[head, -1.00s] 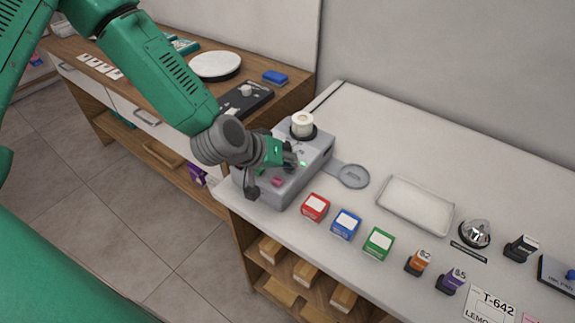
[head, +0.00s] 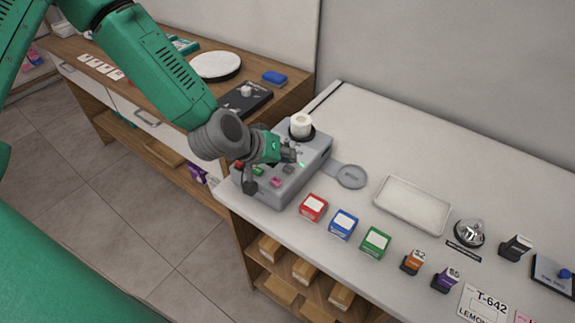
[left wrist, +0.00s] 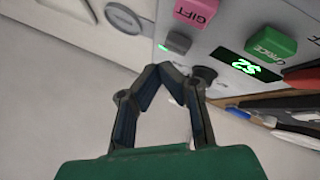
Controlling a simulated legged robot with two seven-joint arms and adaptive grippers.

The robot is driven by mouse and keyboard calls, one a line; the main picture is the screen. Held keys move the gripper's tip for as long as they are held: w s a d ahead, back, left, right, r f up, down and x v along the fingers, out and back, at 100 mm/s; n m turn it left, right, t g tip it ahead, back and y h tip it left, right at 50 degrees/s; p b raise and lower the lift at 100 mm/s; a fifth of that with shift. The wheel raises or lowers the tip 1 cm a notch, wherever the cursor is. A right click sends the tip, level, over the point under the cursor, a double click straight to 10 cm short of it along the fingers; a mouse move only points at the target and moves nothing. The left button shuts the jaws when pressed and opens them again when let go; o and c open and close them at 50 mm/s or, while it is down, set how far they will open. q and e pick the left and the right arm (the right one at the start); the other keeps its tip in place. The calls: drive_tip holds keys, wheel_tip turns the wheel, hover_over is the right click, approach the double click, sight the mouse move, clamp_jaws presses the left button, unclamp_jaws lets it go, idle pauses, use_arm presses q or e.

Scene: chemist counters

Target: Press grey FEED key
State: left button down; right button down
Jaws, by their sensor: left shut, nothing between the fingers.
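The grey label machine (head: 312,165) stands at the left end of the white counter. Its small grey key (head: 289,168) shows just below my left gripper (head: 293,155). In the left wrist view the grey key (left wrist: 179,42) sits beside the pink GIFT key (left wrist: 195,12); no lettering is readable on it. My left gripper also shows in the left wrist view (left wrist: 163,72), its fingertips together and empty, pointing at the machine near the grey key. They look apart from it, though the gap is hard to judge. My right gripper is out of view.
A green key (left wrist: 270,45), a red key (left wrist: 304,75) and a lit display (left wrist: 250,70) share the panel. A white roll (head: 301,122) stands on the machine's back. Red (head: 314,207), blue (head: 343,224) and green (head: 375,243) boxes stand to the right, near a tray (head: 411,205).

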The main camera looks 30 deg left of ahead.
sight(289, 169)
use_arm(q)
drive_tip(key=r+p, duration=0.3)
drive_tip(key=shift+d+r, duration=0.25)
drive_tip(key=shift+r, duration=0.15)
drive_tip(key=shift+a+r+p, duration=0.1)
drive_tip(key=shift+r+p, duration=0.35)
drive_tip(key=shift+r, duration=0.2)
drive_tip(key=shift+a, duration=0.1)
drive_tip(key=shift+f, duration=0.1)
drive_tip(key=shift+s, duration=0.1)
